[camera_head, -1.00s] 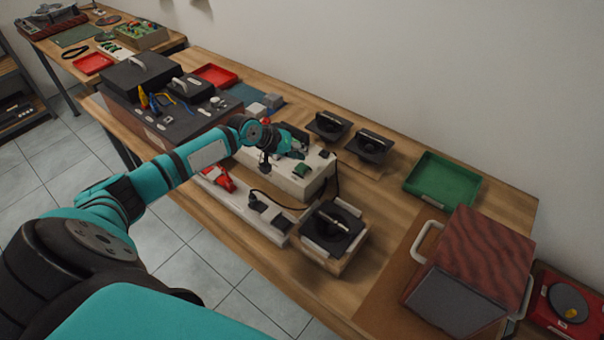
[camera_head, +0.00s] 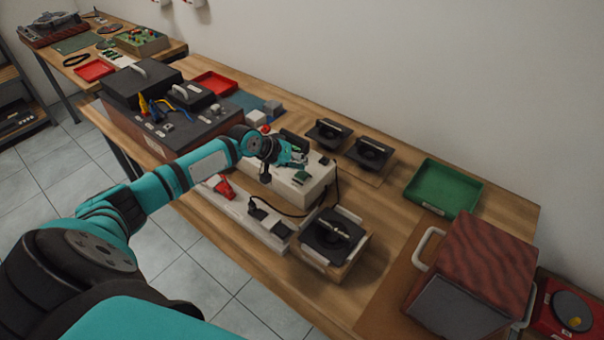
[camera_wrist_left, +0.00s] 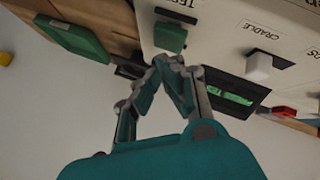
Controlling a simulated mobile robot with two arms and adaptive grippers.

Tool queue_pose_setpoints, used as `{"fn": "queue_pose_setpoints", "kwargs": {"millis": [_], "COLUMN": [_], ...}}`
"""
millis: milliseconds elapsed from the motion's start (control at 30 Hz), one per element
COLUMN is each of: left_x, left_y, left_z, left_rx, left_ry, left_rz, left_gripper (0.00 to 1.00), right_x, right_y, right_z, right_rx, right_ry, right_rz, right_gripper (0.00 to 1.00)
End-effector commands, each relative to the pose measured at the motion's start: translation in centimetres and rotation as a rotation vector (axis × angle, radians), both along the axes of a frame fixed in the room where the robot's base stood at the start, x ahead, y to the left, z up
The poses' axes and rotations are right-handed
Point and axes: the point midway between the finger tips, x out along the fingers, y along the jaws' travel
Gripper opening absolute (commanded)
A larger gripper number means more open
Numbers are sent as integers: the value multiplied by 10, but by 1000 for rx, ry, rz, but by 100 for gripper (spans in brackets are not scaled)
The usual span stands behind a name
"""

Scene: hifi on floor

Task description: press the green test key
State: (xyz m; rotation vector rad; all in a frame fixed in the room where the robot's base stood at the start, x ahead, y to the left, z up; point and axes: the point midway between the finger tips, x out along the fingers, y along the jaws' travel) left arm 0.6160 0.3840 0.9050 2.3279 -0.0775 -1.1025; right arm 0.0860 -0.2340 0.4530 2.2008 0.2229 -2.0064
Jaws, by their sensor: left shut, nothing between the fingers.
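The green test key (camera_wrist_left: 170,37) sits on a white tester box (camera_wrist_left: 215,25), beside a partly cut-off "TEST" label, in the left wrist view. In the head view the gripper (camera_head: 298,160) is just behind the key, partly covering the box. My right gripper is not in view.
A white "CRADLE" key (camera_wrist_left: 258,65) and a lit green display (camera_wrist_left: 232,97) are beside the test key. A black device (camera_head: 332,234) stands in front of the box, with a cable near it. A green tray (camera_head: 444,187) is to the right. Bare bench lies between.

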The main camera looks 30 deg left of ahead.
Motion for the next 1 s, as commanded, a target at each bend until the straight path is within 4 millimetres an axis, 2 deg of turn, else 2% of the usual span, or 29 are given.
{"fn": "queue_pose_setpoints", "kwargs": {"millis": [1000], "left_x": [0], "left_y": [0], "left_z": [-8], "left_rx": [0], "left_ry": [0], "left_rz": [0], "left_gripper": [0], "right_x": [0], "right_y": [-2], "right_z": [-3], "right_rx": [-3], "right_ry": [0], "right_rz": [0], "right_gripper": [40]}}
